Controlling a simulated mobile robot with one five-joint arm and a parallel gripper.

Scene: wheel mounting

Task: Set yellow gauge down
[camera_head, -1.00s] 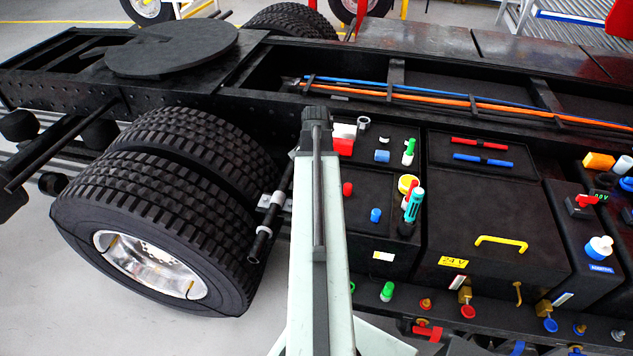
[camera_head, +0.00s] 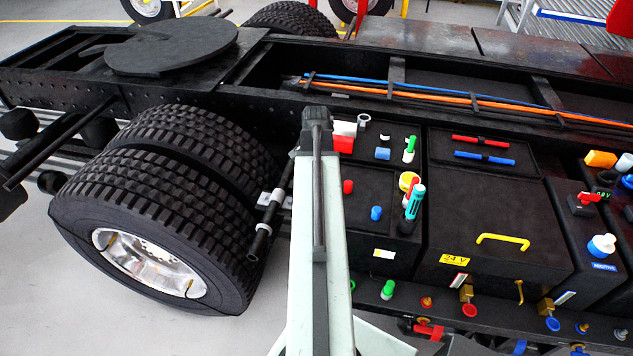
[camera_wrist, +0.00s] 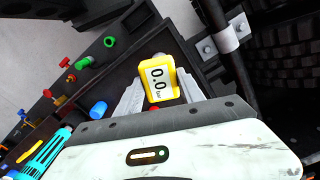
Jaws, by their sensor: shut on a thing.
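The yellow gauge (camera_wrist: 161,82) shows in the wrist view, with a pale display reading 0.0. My gripper (camera_wrist: 157,92) is shut on it, a pale finger on each side. The gauge is over or close to the black box top near its edge; I cannot tell whether it touches. In the head view my own arm hides the gripper and the held gauge.
A blue knob (camera_wrist: 98,110) is close left of the gripper, and a teal-handled tool (camera_wrist: 42,152) is farther left. In the head view, red and white blocks (camera_head: 343,140) stand at the box's back. Big tyres (camera_head: 150,210) are at left.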

